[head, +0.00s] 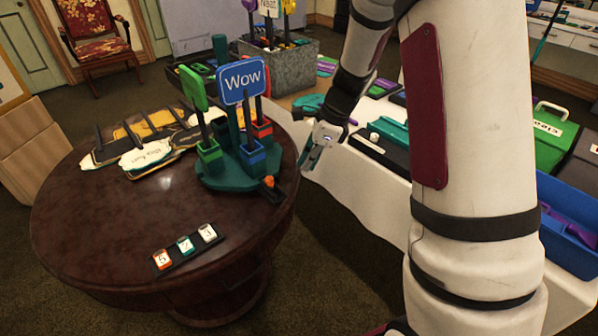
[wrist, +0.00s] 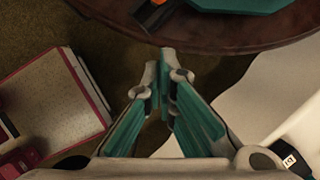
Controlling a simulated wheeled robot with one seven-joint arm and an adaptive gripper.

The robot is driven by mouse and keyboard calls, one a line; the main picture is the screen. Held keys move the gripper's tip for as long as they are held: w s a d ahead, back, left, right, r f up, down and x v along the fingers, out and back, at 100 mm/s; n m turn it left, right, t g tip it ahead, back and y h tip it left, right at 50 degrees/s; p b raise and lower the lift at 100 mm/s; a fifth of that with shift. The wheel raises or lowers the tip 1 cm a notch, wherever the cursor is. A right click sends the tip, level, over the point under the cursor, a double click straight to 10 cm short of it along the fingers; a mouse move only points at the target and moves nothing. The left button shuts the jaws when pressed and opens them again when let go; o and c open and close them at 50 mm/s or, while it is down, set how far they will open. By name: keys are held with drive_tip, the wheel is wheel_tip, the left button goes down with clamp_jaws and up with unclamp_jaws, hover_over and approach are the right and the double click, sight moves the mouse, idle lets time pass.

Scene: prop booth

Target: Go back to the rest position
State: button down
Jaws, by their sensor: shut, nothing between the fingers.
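My gripper (head: 310,157) is at the end of my arm, just off the right edge of the round dark table (head: 100,240). In the wrist view my gripper (wrist: 165,60) points down past the table edge (wrist: 235,42), with its teal-padded fingers meeting at the tips. It is shut and holds nothing. Below it are the dark carpet and the edge of a white surface. My upper arm hides part of the right side of the head view.
On the table, a teal stand (head: 235,183) holds a blue "Wow" sign (head: 244,80) and a green sign (head: 193,88). A number strip (head: 185,247) lies near the front. A white table (head: 370,190) with cases stands right. A grey bin (head: 280,70) is behind.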

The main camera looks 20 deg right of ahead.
drive_tip(key=s+a+r+n+h+p, duration=0.1)
drive_tip(key=s+a+r+n+p, duration=0.15)
drive_tip(key=s+r+n, duration=0.7)
drive_tip(key=s+a+r+n+p, duration=0.2)
drive_tip(key=s+r+p, duration=0.35)
drive_tip(key=r, duration=0.85)
drive_tip(key=s+r+n+t+h+p, duration=0.1)
drive_tip(key=s+r+n+p, duration=0.1)
drive_tip(key=s+n, duration=0.4)
drive_tip(key=s+r+n+t+h+p, duration=0.1)
drive_tip(key=s+r+n, duration=0.4)
drive_tip(key=s, duration=0.8)
drive_tip(key=shift+a+r+n+h+p, duration=0.15)
drive_tip(key=shift+a+n+h+p, duration=0.05)
drive_tip(key=shift+n+h+p, duration=0.25)
